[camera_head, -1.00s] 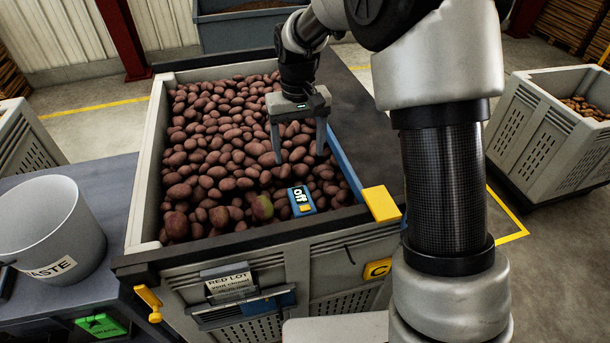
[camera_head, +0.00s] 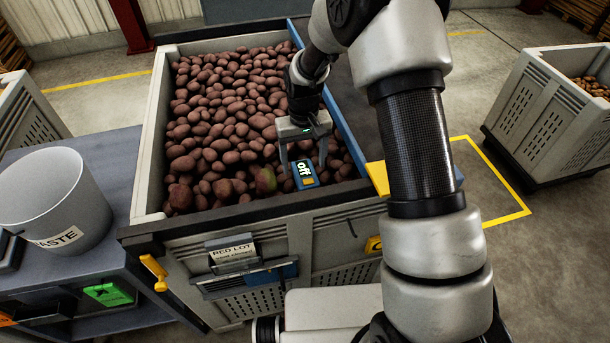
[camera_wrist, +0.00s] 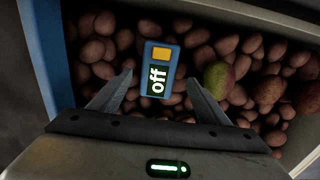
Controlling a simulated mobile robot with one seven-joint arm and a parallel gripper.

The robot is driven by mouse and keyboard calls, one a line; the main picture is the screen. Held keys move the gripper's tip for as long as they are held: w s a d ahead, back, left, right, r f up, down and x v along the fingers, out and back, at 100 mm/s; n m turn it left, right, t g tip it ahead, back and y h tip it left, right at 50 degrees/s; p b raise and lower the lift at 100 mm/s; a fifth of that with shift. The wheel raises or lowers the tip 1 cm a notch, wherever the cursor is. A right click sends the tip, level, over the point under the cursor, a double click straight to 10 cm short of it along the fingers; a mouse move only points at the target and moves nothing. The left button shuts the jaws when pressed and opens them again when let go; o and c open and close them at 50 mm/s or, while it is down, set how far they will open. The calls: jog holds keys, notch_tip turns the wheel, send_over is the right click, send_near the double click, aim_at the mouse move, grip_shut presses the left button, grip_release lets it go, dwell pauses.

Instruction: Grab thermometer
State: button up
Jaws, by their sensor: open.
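The thermometer (camera_head: 305,175) is a small blue device with a dark display reading "off" and an orange button. It lies on the red potatoes near the crate's front right corner. In the wrist view the thermometer (camera_wrist: 159,69) lies ahead of the fingertips, roughly centred between them. My gripper (camera_head: 304,170) is open and empty, pointing down over the potatoes with its fingers close to the thermometer. In the wrist view my gripper (camera_wrist: 160,78) shows its fingers spread wider than the device. Whether a finger touches potatoes cannot be told.
The crate's front rim (camera_head: 250,214) and blue right edge (camera_head: 345,125) border the potatoes. A greenish potato (camera_head: 265,180) lies left of the thermometer. A waste bucket (camera_head: 50,205) stands on the table at left. Another crate (camera_head: 545,115) stands at right.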

aim_at(305, 172)
jog(key=shift+d+f, duration=0.15)
jog(key=shift+f, duration=1.75)
jog(key=c, duration=1.2)
